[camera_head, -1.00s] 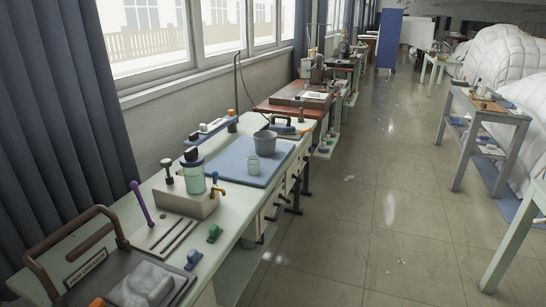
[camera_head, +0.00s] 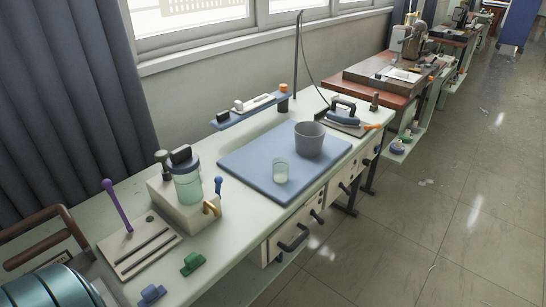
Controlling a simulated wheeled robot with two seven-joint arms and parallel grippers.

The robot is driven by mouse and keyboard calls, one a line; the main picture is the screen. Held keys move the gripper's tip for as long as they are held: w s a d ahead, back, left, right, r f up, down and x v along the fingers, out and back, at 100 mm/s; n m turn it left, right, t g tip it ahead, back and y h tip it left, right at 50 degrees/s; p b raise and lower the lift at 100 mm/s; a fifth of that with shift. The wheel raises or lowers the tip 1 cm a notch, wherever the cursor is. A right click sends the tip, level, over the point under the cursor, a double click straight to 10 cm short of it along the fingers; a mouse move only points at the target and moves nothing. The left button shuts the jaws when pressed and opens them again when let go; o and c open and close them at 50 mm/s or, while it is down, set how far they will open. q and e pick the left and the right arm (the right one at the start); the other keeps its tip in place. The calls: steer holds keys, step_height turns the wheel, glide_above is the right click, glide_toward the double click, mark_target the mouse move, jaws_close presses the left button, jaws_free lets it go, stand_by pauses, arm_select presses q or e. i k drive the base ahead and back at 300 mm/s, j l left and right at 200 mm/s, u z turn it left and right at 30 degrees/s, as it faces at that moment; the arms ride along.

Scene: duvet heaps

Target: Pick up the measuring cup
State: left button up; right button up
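A small clear cup with a pale green tint (camera_head: 281,171), which looks like the measuring cup, stands upright on a blue mat (camera_head: 248,163) on the long pale green workbench. I cannot make out any markings on it. A larger grey bucket-like pot (camera_head: 309,139) stands on the mat just behind it and to its right, a little apart. Neither of my grippers is in view.
Left of the mat, a beige block holds a lidded jar (camera_head: 188,184). A slotted board with a purple-handled tool (camera_head: 116,204) and green and blue clips (camera_head: 193,263) lie nearer. An iron (camera_head: 343,116) is behind the pot.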

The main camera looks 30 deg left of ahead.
mark_target(280, 165)
steer(key=i+l+u, duration=0.15)
steer(key=i+u, duration=0.25)
steer(key=i+l+u, duration=0.2)
steer(key=u, duration=0.15)
steer(key=i+l+u, duration=0.55)
steer(key=l+u, duration=0.25)
steer(key=i+l+u, duration=0.2)
steer(key=l+u, duration=0.2)
steer(key=l, duration=0.2)
steer(key=i+l+u, duration=0.1)
steer(key=l+u, duration=0.35)
steer(key=l, duration=0.2)
steer(key=l+u, duration=0.4)
steer(key=l, duration=0.3)
